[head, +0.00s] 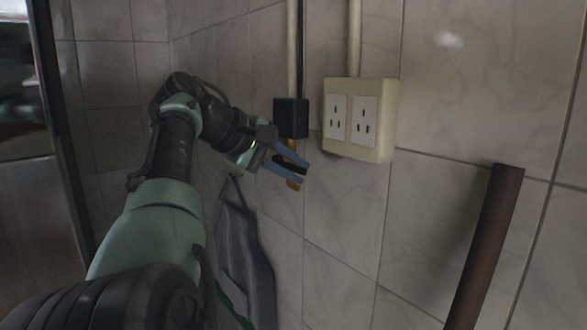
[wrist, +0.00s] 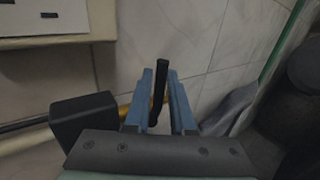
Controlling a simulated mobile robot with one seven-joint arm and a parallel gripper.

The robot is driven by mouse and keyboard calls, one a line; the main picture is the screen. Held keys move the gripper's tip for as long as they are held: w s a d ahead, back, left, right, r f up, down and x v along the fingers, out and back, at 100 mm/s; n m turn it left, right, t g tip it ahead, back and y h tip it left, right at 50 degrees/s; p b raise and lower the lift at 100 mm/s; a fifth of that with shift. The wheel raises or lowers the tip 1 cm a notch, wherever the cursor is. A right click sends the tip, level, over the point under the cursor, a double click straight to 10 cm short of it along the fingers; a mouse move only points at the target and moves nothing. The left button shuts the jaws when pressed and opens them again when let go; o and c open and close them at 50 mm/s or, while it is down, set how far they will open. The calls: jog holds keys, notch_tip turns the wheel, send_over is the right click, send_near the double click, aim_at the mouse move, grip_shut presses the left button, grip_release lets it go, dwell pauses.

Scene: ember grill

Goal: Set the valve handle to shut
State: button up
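The valve handle is a slim black lever; it shows in the wrist view (wrist: 159,82) and as a small dark piece in the head view (head: 290,163). In the wrist view it appears to point across the line of the brass-coloured pipe (wrist: 125,99). My gripper (head: 304,172) has two blue fingers, one on each side of the lever. The fingers stand apart, and narrow gaps show beside the lever in the wrist view (wrist: 160,73). The valve body is mostly hidden behind the fingers. The brass pipe end (head: 293,184) shows just below them in the head view.
A black box (head: 291,118) sits on the pipe just above my gripper. A cream outlet box (head: 359,120) is on the tiled wall to its right. A grey cloth (head: 243,255) hangs below. A brown post (head: 487,245) stands at the right. The wall between is clear.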

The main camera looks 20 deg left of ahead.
jog(key=o, duration=0.3)
jog(key=b+v, duration=0.3)
jog(key=v, duration=0.9)
jog(key=shift+a, duration=0.1)
